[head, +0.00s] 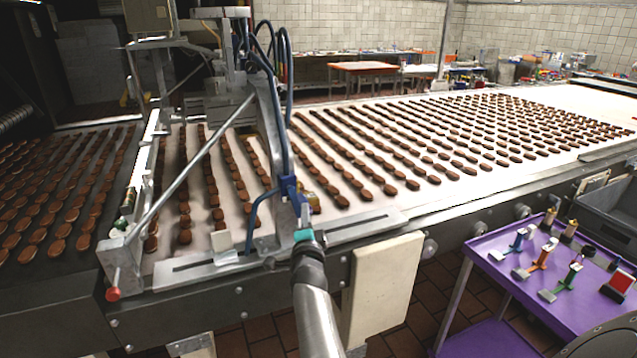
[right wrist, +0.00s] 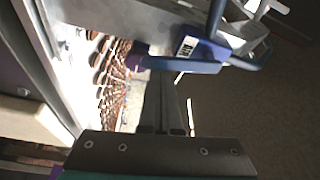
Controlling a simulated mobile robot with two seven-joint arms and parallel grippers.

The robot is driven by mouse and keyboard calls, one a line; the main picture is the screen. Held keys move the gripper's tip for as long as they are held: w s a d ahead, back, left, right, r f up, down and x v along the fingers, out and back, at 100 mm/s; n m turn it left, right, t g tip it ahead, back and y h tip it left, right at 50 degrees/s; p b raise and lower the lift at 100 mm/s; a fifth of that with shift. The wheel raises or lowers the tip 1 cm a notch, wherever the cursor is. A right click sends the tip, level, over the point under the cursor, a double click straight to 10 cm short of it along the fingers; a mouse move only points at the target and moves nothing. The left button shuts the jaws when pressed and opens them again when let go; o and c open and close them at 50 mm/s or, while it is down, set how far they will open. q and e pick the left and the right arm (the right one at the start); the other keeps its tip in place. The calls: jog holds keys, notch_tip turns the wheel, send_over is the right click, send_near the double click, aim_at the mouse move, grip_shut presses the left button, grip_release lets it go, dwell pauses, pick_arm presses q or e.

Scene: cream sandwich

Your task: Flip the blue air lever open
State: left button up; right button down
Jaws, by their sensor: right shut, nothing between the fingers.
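The blue air lever valve (head: 289,188) sits on the metal frame beside the conveyor, with blue hoses joined to it. My right gripper (head: 304,211) reaches up from the bottom of the head view, with its tips just below and close to the valve. In the right wrist view my right gripper (right wrist: 164,78) is shut and empty, its fingers pressed together. The blue valve body (right wrist: 200,54) with a small white label lies just past the fingertips. I cannot tell whether they touch. Part of the valve is hidden behind the fingers. My left gripper is not in view.
A conveyor (head: 330,168) carries rows of brown biscuits. A diagonal metal rod (head: 190,168) and a red knob (head: 113,294) stand at left. A purple cart (head: 500,271) holds several small coloured tools at right. A cream panel (head: 384,287) is beside my right arm.

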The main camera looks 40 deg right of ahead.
jog(key=shift+w+a+f, duration=0.1)
jog(key=shift+a+f, duration=0.1)
jog(key=shift+a, duration=0.45)
dwell(0.4)
